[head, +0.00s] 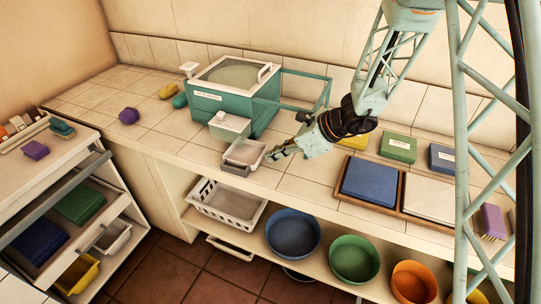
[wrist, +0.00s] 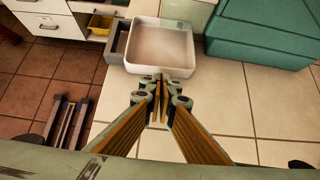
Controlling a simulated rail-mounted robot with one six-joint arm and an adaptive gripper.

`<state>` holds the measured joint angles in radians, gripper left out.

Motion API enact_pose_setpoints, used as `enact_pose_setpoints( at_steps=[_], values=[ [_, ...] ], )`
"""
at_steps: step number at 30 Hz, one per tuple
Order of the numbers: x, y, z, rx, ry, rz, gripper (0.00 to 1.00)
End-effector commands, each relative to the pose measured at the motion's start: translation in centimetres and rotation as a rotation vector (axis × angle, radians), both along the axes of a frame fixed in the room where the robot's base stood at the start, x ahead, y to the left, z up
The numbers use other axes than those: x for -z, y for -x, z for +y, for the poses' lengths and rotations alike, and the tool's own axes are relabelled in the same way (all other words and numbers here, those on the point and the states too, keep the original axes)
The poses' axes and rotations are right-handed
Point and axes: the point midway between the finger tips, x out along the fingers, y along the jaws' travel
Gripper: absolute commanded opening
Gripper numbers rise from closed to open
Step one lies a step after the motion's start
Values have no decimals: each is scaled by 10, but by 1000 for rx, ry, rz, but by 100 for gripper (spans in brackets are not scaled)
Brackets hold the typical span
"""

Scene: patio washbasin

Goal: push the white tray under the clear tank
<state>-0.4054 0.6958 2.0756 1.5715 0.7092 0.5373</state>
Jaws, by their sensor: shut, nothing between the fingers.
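The white tray (head: 244,153) is a shallow, open, empty box on the tiled counter, near its front edge. In the wrist view the tray (wrist: 150,50) lies just beyond my fingertips. A small pale-green see-through box (head: 229,126), apparently the clear tank, is at the front of the big teal basin, directly behind the tray. In the wrist view a see-through part (wrist: 190,14) overlaps the tray's far right corner. My gripper (head: 270,155) is shut and empty, low beside the tray's right side. Its fingertips (wrist: 160,82) are at the tray's near wall; I cannot tell whether they touch.
The teal basin (head: 207,104) stands behind, with a glass-like frame (head: 305,91) to its right. A grey piece (head: 235,170) sits at the counter edge by the tray. A wooden holder with a blue pad (head: 369,183) lies right. Below are a white basket (head: 227,207) and bowls.

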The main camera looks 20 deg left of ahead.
Motion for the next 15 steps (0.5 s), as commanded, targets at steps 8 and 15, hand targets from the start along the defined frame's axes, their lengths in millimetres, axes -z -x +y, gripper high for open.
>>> enact_pose_setpoints(
  at_steps=[8,15],
  values=[
    [-6,-1,-24,2,-1,-1,0],
    [-34,-1,-49,2,-2,-2,0]
  ],
)
